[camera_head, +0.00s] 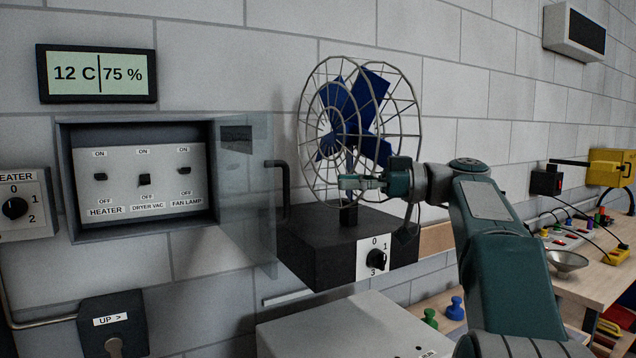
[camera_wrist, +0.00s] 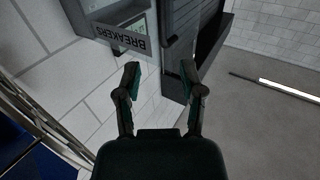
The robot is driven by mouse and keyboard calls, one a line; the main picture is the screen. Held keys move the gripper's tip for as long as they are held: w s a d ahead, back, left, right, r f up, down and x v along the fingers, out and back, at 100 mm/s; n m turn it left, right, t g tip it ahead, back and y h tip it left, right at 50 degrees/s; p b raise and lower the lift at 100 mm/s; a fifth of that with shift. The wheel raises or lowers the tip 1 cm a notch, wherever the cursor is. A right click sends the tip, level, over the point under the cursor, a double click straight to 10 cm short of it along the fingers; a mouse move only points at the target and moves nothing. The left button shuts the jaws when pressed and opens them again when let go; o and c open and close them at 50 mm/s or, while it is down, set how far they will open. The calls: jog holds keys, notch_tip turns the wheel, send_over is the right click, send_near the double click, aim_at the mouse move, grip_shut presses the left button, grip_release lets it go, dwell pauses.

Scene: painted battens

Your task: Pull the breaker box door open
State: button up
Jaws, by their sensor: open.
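The breaker box (camera_head: 65,190) is a grey wall box in the head view, with heater, dryer vac and fan lamp switches (camera_head: 143,180) showing. Its clear door (camera_head: 243,215) stands open, swung out to the right of the box. A black handle (camera_head: 285,190) is at the door's outer edge. My gripper (camera_head: 347,182) is right of the handle in the picture, pointing left, in front of the fan. In the wrist view my gripper (camera_wrist: 160,73) is open, with nothing between its fingers. A BREAKERS label (camera_wrist: 122,33) shows upside down beyond the fingertips.
A caged blue fan (camera_head: 350,120) on a dark base (camera_head: 320,245) stands behind my gripper. A grey box top (camera_head: 350,330) is below. A heater dial panel (camera_head: 18,205) is at the left, and a cluttered bench (camera_head: 590,270) at the right.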

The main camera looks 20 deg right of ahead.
jog(key=shift+s+d, duration=0.35)
jog(key=shift+d, duration=0.25)
